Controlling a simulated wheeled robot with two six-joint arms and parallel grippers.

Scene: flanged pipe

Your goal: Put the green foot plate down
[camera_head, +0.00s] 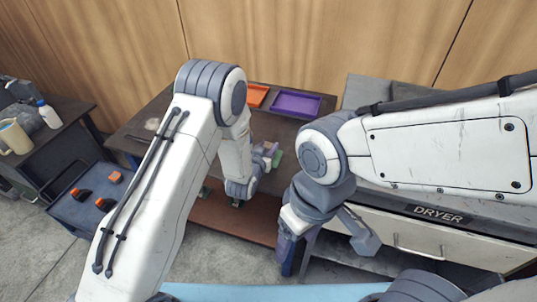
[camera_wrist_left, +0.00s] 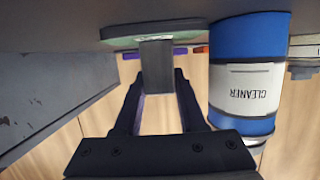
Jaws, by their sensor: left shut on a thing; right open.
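In the left wrist view, which is upside down, the green foot plate (camera_wrist_left: 120,43) is a flat disc with a grey block-like post (camera_wrist_left: 157,66) on it. My left gripper (camera_wrist_left: 158,78) is shut on that post. The plate is at or very close to a dark flat surface; I cannot tell whether it touches.
A blue and white cleaner can (camera_wrist_left: 245,75) stands close beside the held plate. A dryer (camera_head: 440,215) stands right; a blue cart (camera_head: 75,208) stands left.

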